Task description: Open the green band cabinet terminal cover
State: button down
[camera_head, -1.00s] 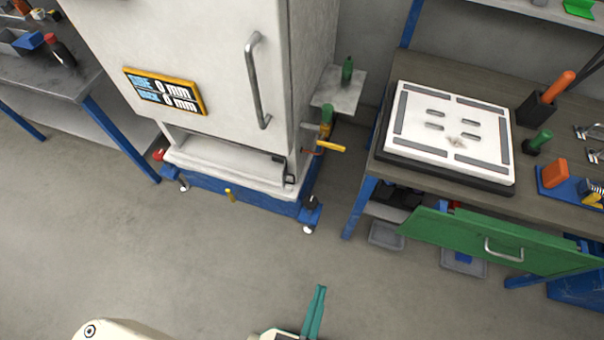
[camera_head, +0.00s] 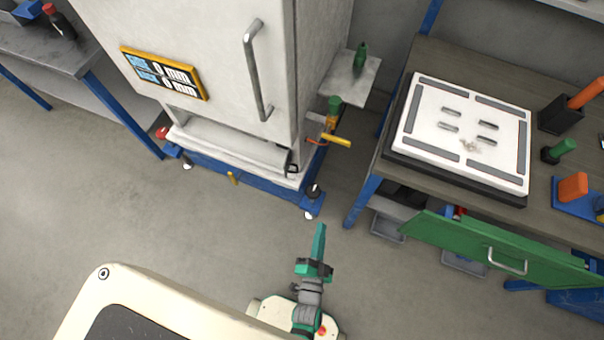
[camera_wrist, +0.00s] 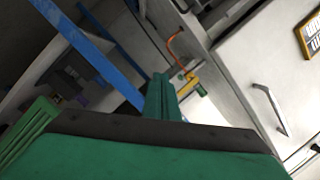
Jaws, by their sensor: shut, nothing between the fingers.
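The white cabinet (camera_head: 205,40) stands at upper centre in the head view, with a grey bar handle (camera_head: 257,75) on its closed door. No green band and no terminal cover can be made out on it. A yellow lever (camera_head: 336,140) with a green part (camera_head: 334,104) and an orange cable projects from its lower right side. My gripper (camera_head: 320,236) is shut and empty, over open floor in front of the cabinet's lower right corner. In the wrist view the shut green fingers (camera_wrist: 161,95) point toward the cabinet, with its handle (camera_wrist: 269,102) to their right.
A workbench (camera_head: 440,60) with a white slotted panel (camera_head: 465,130) stands right. Below it, a green drawer front (camera_head: 480,243) juts into the floor space. A small shelf (camera_head: 352,80) with a green bottle (camera_head: 360,58) adjoins the cabinet. Floor (camera_head: 130,220) is clear at left.

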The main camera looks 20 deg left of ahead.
jog(key=w+a+f+m+y, duration=0.1)
jog(key=w+a+f+m, duration=0.2)
jog(key=w, duration=0.5)
jog(key=w+a+f+m+y, duration=0.1)
jog(key=w+a+f+y, duration=0.2)
jog(key=w, duration=0.5)
jog(key=w+a+f+m, duration=0.25)
jog(key=w+a, duration=0.25)
jog(key=w, duration=0.3)
jog(key=shift+n, duration=0.35)
jog(key=shift+s+a+f, duration=0.15)
jog(key=shift+s+a, duration=0.6)
jog(key=shift+a, duration=0.05)
jog(key=shift+s+a+f, duration=0.15)
jog(key=shift+s+a, duration=0.6)
jog(key=shift+a, duration=0.05)
